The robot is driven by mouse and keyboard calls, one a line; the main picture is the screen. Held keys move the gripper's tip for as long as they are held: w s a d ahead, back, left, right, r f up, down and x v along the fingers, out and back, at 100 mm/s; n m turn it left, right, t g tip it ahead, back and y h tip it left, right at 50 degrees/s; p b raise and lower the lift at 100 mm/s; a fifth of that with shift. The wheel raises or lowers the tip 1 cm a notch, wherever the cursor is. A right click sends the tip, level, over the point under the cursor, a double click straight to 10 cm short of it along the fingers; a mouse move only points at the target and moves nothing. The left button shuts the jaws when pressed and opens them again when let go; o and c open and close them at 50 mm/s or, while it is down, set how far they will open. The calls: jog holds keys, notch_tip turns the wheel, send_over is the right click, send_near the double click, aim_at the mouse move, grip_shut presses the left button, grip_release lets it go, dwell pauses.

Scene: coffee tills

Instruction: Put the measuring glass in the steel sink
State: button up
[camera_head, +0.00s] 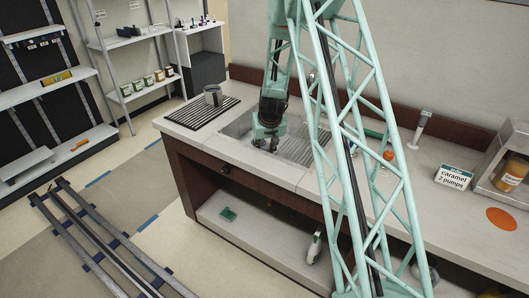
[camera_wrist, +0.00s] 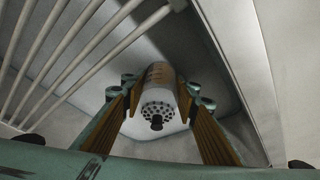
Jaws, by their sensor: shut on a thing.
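My gripper (camera_head: 266,143) points down into the left part of the steel sink (camera_head: 238,128), below the counter's level. In the wrist view its fingers (camera_wrist: 157,112) are closed on both sides of a small cylinder with markings, which I take for the measuring glass (camera_wrist: 160,75). A pale perforated disc with a dark knob shows at its lower end; I cannot tell whether it is a drain seen through the glass. Grey sink walls (camera_wrist: 215,50) surround it. The glass is hidden in the head view, and I cannot tell if it touches the sink floor.
A barred rack (camera_head: 297,150) covers the sink's right part; its bars (camera_wrist: 62,50) lie close to my gripper's left in the wrist view. A metal pitcher (camera_head: 213,95) stands on the ribbed mat (camera_head: 192,112) left of the sink. An orange object (camera_head: 388,155) stands to the right.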

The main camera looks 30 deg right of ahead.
jog(key=shift+f, duration=0.15)
jog(key=o, duration=0.8)
jog(key=shift+r, duration=0.2)
jog(key=shift+s+r, duration=0.1)
jog(key=shift+r, duration=0.25)
jog(key=p+v, duration=0.4)
jog(key=v, duration=0.7)
jog(key=shift+s, duration=0.2)
jog(key=shift+r, duration=0.1)
